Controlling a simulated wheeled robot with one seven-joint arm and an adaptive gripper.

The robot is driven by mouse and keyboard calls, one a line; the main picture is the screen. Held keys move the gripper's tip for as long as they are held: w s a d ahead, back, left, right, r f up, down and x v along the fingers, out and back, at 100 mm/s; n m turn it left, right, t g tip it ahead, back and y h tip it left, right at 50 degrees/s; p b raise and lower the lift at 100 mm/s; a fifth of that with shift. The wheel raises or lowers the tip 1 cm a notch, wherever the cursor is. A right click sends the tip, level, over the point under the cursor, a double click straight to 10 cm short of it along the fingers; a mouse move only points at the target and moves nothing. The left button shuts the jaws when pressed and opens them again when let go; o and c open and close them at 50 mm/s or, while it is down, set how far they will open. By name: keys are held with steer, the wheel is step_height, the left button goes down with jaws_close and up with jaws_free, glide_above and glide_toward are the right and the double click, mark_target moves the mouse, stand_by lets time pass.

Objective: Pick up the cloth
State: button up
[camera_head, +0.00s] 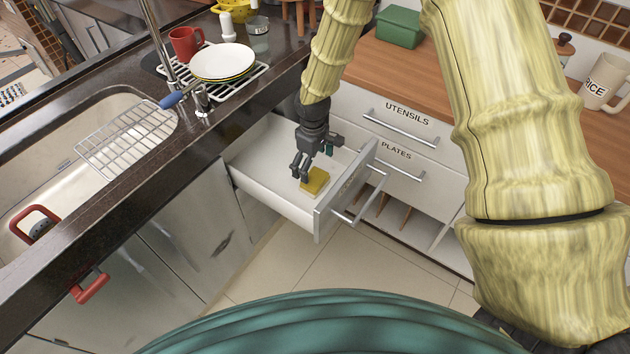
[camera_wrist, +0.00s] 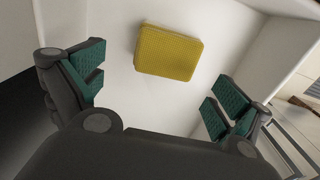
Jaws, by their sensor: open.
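The cloth (camera_head: 315,181) is a small yellow folded rectangle lying flat in an open white drawer (camera_head: 272,192). In the wrist view the cloth (camera_wrist: 169,52) lies on the drawer floor, above the middle of the picture, slightly tilted. My gripper (camera_head: 314,160) reaches down into the drawer, above and close to the cloth. In the wrist view my gripper (camera_wrist: 155,90) is open and empty, its green-padded fingers spread to either side, with the cloth beyond them and apart from both. The cloth is in full view there.
The drawer's front panel (camera_head: 345,192) with its handle stands close to the right of the gripper. The dark counter edge and sink (camera_head: 40,150) lie left. A wire rack (camera_head: 127,137) spans the sink. Closed drawers marked UTENSILS (camera_head: 405,112) and PLATES stand behind.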

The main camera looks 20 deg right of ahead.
mark_target(311, 176)
steer(key=shift+s+a+f+p, duration=0.1)
steer(key=shift+a+f+p, duration=0.1)
steer(key=shift+f, duration=1.2)
steer(key=shift+s+a+f+p, duration=0.1)
steer(key=shift+a+f+p, duration=0.1)
steer(key=shift+f, duration=1.15)
steer(key=c, duration=1)
steer(key=shift+r+b, duration=0.4)
steer(key=shift+r, duration=4.6)
